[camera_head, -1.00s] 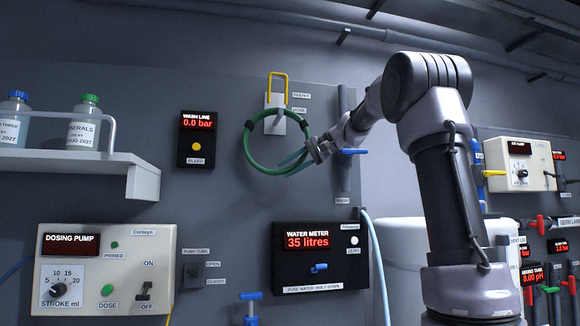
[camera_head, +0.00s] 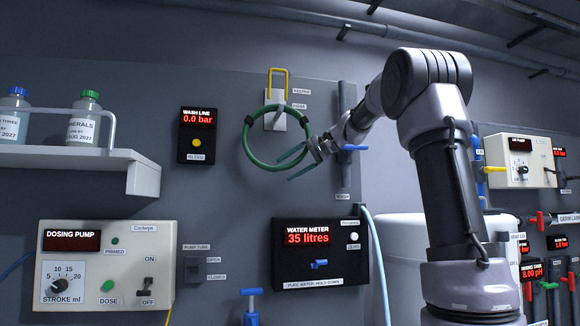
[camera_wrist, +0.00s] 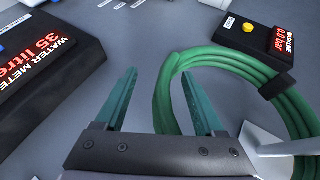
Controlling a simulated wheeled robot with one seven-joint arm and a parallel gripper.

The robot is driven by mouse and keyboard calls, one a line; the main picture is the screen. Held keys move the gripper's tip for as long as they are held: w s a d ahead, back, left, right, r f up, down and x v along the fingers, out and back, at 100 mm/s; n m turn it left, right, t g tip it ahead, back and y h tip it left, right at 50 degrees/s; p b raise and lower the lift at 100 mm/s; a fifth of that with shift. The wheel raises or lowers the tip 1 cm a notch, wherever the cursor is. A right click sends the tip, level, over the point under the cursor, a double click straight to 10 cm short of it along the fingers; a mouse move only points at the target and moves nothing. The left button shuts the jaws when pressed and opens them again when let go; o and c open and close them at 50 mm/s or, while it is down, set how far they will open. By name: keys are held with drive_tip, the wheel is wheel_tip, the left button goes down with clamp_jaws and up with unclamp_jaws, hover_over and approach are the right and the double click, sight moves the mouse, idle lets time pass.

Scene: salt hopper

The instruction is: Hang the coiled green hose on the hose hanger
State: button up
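The coiled green hose (camera_head: 248,150) hangs as a ring on the hose hanger (camera_head: 275,121), a pale plate with a grey peg on the wall panel. The top of the coil passes over the peg. In the wrist view the coil (camera_wrist: 225,62) has several strands held by a dark band, and the hanger (camera_wrist: 262,148) shows at lower right. My gripper (camera_head: 291,163) is at the coil's lower right side. Its teal fingers (camera_wrist: 160,95) are open and spread apart. One stretch of hose lies between them in the picture; whether it touches a finger I cannot tell.
A yellow-handled fitting (camera_head: 278,84) is just above the hanger. A grey vertical pipe with a blue lever (camera_head: 354,148) stands to the right. The wash line box (camera_head: 197,135) is left, and the water meter (camera_head: 320,253) is below.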

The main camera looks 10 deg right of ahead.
drive_tip(key=v, duration=1.1)
drive_tip(key=s+a+f+h, duration=0.2)
drive_tip(key=s+f+h, duration=0.2)
drive_tip(key=s+f, duration=0.9)
drive_tip(key=s+a+f+h, duration=0.1)
drive_tip(key=s+f+h, duration=0.3)
drive_tip(key=s+f, duration=0.9)
wheel_tip(320, 180, down, 3)
drive_tip(key=shift+s+a+r, duration=0.2)
drive_tip(key=shift+a+r, duration=0.05)
drive_tip(key=shift+a, duration=0.1)
